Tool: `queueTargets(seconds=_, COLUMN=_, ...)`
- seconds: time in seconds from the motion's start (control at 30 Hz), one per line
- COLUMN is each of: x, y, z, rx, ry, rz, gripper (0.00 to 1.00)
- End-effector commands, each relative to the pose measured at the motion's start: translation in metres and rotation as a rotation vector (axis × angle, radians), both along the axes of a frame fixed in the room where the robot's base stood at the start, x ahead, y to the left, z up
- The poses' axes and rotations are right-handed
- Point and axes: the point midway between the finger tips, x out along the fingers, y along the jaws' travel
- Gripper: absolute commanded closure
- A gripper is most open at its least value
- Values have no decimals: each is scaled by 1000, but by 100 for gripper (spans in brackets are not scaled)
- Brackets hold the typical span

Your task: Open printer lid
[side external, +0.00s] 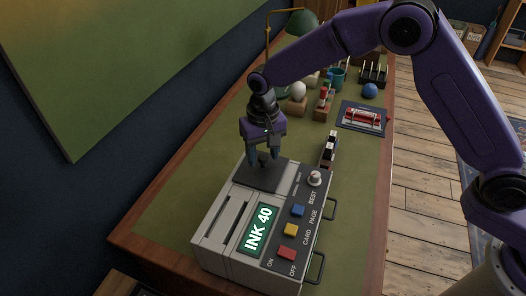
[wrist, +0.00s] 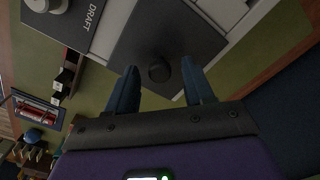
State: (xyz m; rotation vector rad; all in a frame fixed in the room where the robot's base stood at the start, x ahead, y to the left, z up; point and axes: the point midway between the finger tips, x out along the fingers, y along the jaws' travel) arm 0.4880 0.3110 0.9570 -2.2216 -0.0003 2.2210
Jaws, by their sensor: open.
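The printer (side external: 225,225) is a pale grey box on the green desk top, with a lit "INK 40" screen (side external: 257,231). Its lid is a dark square panel (side external: 264,176) at the far end of its top, lying flat. In the wrist view the lid (wrist: 138,38) carries a small round black knob (wrist: 158,70). My gripper (side external: 264,161) is above the lid, pointing down. In the wrist view its two blue fingers (wrist: 165,88) are apart, one on each side of the knob in the picture, with nothing between them. I cannot tell the exact height of the fingertips over the knob.
The printer's right side has a blue button (side external: 298,210), yellow button (side external: 291,229), red button (side external: 287,253) and a white dial (side external: 315,179). Behind stand a green lamp (side external: 301,26), an egg-like object (side external: 298,90) and a blue ball (side external: 370,90). Desk left of the printer is clear.

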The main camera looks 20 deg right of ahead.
Motion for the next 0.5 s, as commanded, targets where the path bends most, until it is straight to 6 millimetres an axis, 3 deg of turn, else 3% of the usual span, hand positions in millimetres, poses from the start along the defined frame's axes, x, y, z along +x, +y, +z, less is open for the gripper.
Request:
queueTargets(seconds=0.23, x=0, y=0, z=0, rx=0, ry=0, rz=0, gripper=51)
queueTargets(seconds=0.3, x=0, y=0, z=0, rx=0, ry=0, rz=0, gripper=74)
queueTargets(seconds=0.4, x=0, y=0, z=0, rx=0, ry=0, rz=0, gripper=100)
queueTargets(seconds=0.5, x=0, y=0, z=0, rx=0, ry=0, rz=0, gripper=100)
